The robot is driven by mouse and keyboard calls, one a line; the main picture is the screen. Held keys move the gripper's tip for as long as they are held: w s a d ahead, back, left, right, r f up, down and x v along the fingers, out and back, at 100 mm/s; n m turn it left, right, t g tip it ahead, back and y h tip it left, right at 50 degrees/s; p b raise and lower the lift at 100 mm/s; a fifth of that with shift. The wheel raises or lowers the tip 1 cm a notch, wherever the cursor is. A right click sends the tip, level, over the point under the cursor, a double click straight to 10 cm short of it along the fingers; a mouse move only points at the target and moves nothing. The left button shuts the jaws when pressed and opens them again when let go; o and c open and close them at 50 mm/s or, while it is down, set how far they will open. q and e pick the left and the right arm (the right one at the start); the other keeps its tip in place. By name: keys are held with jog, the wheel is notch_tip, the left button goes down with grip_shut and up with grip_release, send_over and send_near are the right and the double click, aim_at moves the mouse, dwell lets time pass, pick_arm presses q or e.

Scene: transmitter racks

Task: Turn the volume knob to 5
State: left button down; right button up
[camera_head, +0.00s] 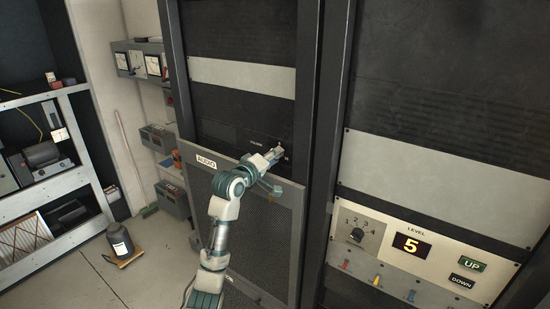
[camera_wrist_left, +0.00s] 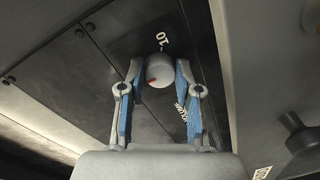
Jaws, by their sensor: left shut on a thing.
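The volume knob (camera_wrist_left: 158,68) is a small pale round knob with a red mark on its lower left side, on a dark panel (camera_wrist_left: 95,65). In the left wrist view a white "10" is printed beside it and a partly covered word that seems to be "VOLUME" lies below right. My left gripper (camera_head: 280,152) reaches the dark panel above the audio door in the head view. In the wrist view its two blue-padded fingers (camera_wrist_left: 158,76) are shut on the knob, one on each side. My right gripper is out of view.
The right rack has a level panel (camera_head: 452,240) with a dial, coloured switches and a display reading 5. Shelves, wall boxes and a canister (camera_head: 120,241) stand left.

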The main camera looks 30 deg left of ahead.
pick_arm(q)
jog(key=shift+a+r, duration=0.1)
dwell(0.3)
jog(key=c, duration=0.8)
grip_release()
jog(key=shift+a, duration=0.15)
jog(key=shift+a, duration=0.1)
jog(key=s, duration=0.7)
jog(key=s+a, duration=0.1)
jog(key=s, duration=0.3)
jog(key=shift+s, duration=0.35)
jog(key=shift+d, duration=0.1)
